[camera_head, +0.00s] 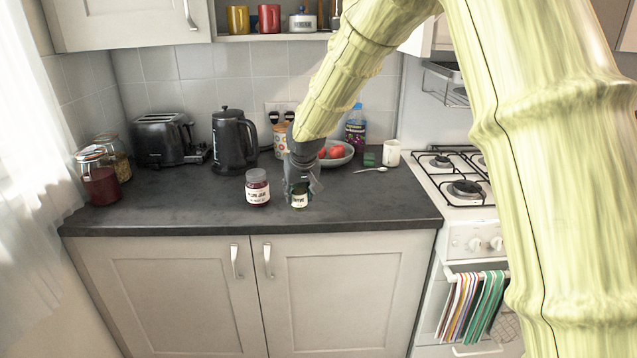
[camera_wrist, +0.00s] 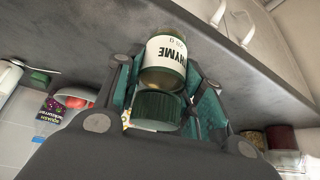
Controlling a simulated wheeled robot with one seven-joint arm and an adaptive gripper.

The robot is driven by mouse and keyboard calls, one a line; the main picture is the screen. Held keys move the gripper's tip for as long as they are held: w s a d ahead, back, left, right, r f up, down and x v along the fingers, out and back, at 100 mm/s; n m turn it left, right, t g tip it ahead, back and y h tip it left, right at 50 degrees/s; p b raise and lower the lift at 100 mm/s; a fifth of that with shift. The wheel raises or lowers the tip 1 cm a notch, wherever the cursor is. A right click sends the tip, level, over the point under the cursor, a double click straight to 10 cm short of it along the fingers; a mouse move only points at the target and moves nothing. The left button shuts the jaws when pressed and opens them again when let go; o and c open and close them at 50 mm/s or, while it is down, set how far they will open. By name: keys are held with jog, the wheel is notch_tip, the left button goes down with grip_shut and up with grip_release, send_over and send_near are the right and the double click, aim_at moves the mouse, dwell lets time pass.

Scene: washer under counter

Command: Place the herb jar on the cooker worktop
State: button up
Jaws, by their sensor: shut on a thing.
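The herb jar (camera_head: 299,199), a small glass jar with a white thyme label, is at the front of the dark worktop (camera_head: 385,208), right of the plum jam jar. In the wrist view the herb jar (camera_wrist: 166,62) shows its label and dark green lid between the fingers. My gripper (camera_head: 298,184) comes down from above and is shut on it; the fingers (camera_wrist: 155,92) flank the lid. I cannot tell whether the jar's base touches the worktop. The white cooker (camera_head: 462,238) with black pan supports stands right of the worktop.
The jam jar (camera_head: 257,188) stands close left of my gripper. The worktop's front right is clear.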

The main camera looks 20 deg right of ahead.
jog(key=w+d, duration=0.1)
jog(key=w, duration=0.2)
jog(key=w+d+p, duration=0.1)
jog(key=w+d, duration=0.1)
jog(key=w, duration=0.1)
jog(key=w+d+f+p, duration=0.1)
jog(key=w, duration=0.2)
jog(key=shift+w+d, duration=0.1)
jog(key=shift+d, duration=0.25)
jog(key=shift+w+d, duration=0.25)
jog(key=shift+w, duration=0.2)
jog(key=shift+f+p, duration=0.45)
jog(key=shift+f, duration=1.3)
jog(key=shift+f, duration=0.2)
jog(key=o, duration=1)
jog(key=shift+o, duration=0.2)
